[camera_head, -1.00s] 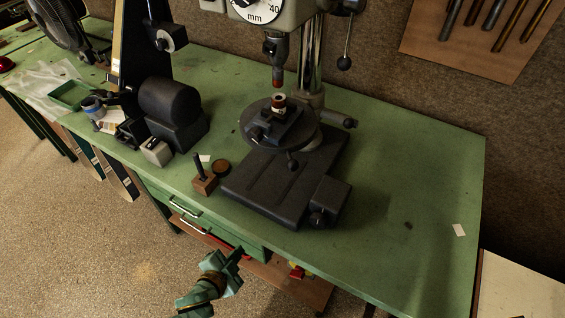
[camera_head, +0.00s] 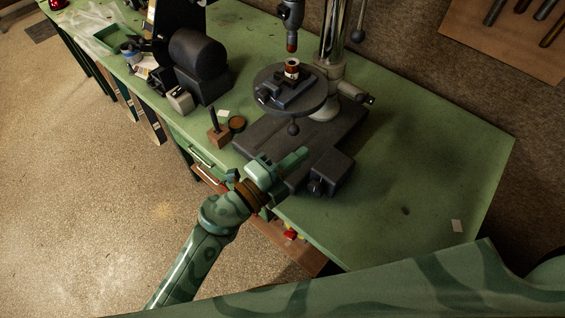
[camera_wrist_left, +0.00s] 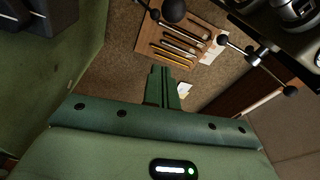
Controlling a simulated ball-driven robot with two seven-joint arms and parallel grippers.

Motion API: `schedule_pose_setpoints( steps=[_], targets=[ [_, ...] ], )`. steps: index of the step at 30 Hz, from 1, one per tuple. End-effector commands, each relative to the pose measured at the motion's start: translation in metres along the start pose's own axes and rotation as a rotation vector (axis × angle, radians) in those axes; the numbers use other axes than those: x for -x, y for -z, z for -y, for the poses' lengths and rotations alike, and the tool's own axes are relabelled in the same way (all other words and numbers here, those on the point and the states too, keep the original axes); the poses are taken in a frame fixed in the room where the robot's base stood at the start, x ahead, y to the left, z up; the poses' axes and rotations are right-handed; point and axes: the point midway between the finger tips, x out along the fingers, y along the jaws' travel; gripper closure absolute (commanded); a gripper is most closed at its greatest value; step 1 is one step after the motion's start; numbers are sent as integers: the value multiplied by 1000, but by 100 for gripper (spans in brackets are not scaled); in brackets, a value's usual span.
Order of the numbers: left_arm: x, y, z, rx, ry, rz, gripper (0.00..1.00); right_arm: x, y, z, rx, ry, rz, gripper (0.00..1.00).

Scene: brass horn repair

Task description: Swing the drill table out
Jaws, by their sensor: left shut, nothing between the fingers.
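The drill table is a round dark disc (camera_head: 313,104) on the drill press column (camera_head: 331,45). A small vise (camera_head: 290,92) on it holds a short reddish-brown part with a pale top (camera_head: 292,69), below the drill chuck (camera_head: 291,22). A dark ball knob (camera_head: 293,128) hangs at the disc's front edge. A clamp handle (camera_head: 368,98) sticks out right of the column. My left gripper (camera_head: 303,153) is shut and empty, over the dark press base, in front of and below the disc. Its closed fingers show in the left wrist view (camera_wrist_left: 160,72). My right gripper is out of view.
A grinder (camera_head: 198,60) stands left of the press. A small wooden block with a dark peg (camera_head: 218,134) and a round brown piece (camera_head: 237,123) sit by the base. The green bench top (camera_head: 430,150) is mostly clear on the right. A tool board (camera_wrist_left: 197,38) hangs on the wall.

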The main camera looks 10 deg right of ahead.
Motion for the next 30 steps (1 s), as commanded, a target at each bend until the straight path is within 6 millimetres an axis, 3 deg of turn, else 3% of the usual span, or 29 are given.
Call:
schedule_pose_setpoints(
  steps=[3, 7, 15, 30],
  targets=[
    [-28, 0, 0, 1, 2, 0, 100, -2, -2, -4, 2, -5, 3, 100],
    [-50, -3, -1, 0, 1, 1, 100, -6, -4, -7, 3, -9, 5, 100],
    [-36, -35, -1, 0, -1, 3, 100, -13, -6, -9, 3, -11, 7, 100],
    [-34, -40, 0, 0, -1, 0, 100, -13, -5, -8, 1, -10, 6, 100]
  ],
)
